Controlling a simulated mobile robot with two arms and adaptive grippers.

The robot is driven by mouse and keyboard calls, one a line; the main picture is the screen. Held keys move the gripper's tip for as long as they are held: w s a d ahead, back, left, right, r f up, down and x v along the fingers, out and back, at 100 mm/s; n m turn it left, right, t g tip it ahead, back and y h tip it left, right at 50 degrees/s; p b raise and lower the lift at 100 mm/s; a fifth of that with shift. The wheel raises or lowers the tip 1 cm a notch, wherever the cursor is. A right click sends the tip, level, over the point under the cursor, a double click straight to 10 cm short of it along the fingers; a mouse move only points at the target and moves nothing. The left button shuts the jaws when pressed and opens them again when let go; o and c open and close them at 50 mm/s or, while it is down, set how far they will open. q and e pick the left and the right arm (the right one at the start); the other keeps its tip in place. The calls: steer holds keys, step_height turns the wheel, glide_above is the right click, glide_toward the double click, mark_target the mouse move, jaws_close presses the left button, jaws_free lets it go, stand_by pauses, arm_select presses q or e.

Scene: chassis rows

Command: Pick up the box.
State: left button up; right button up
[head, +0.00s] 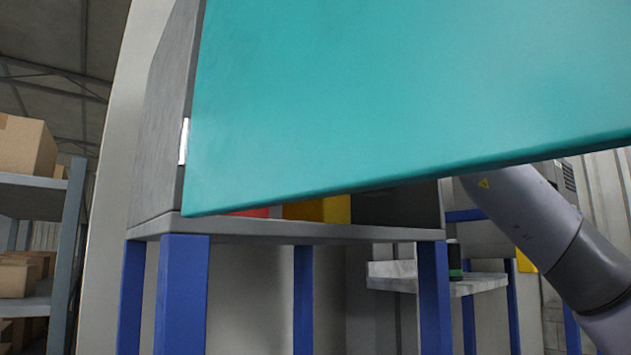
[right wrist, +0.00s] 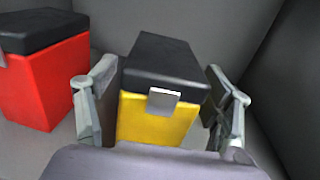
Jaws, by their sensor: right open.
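A yellow box (right wrist: 157,121) with a black lid and a grey latch is in the middle of the right wrist view. My right gripper (right wrist: 162,112) is open, with one finger on each side of this box. I cannot tell whether the fingers touch it. A red box (right wrist: 47,82) with a black lid stands to the left in that view. In the head view, small parts of the yellow box (head: 322,209) and the red box (head: 252,213) show under a teal door (head: 400,90). The door hides the right gripper there. My left gripper is not in view.
The boxes stand inside a grey cabinet (head: 160,130) on blue legs (head: 182,290). The open teal door covers much of the head view. Shelves with cardboard boxes (head: 25,145) are at the left. A light bench (head: 485,285) is behind at the right.

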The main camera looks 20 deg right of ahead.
steer(key=shift+x, duration=0.85)
steer(key=shift+s, duration=0.1)
steer(key=shift+c, duration=0.3)
steer(key=c, duration=1.5)
steer(key=shift+c, duration=0.4)
